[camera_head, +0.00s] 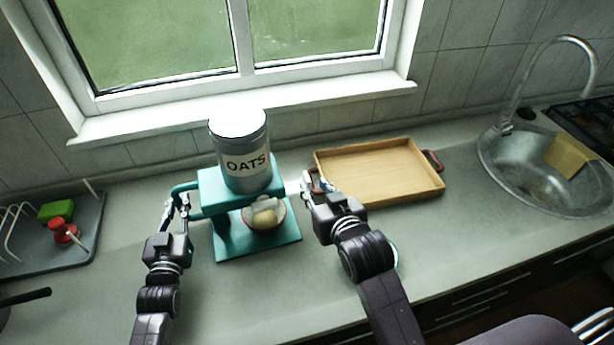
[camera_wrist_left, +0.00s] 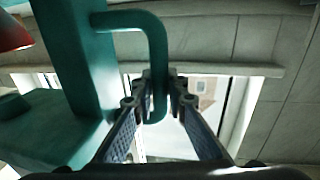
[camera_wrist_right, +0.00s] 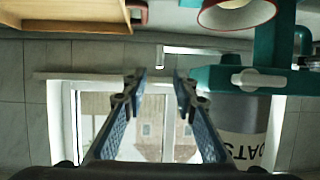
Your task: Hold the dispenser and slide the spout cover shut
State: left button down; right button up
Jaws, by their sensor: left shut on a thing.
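The teal dispenser (camera_head: 213,190) stands on the counter with a grey OATS canister (camera_head: 245,168) on top. My left gripper (camera_wrist_left: 160,88) is shut on its teal side handle (camera_wrist_left: 157,45). A pale flat piece, seemingly the spout cover (camera_head: 293,187), sticks out from the dispenser's right side; it also shows in the right wrist view (camera_wrist_right: 205,50). My right gripper (camera_wrist_right: 160,78) is open and empty, its fingertips close to the cover's outer end, which appears between them. Whether they touch it I cannot tell. A red-rimmed bowl (camera_head: 282,222) with pale yellow contents sits under the spout.
A wooden tray (camera_head: 375,170) with red handles lies right of the dispenser, behind my right gripper. A sink (camera_head: 530,185) is at the far right. A grey drying rack (camera_head: 80,262) with a green block and a red item is at left. The front counter is mostly clear.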

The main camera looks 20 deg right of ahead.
aim_at(308, 179)
jog(key=x, duration=0.7)
jog(key=shift+w+f, duration=0.2)
jog(key=shift+w, duration=0.05)
grip_shut()
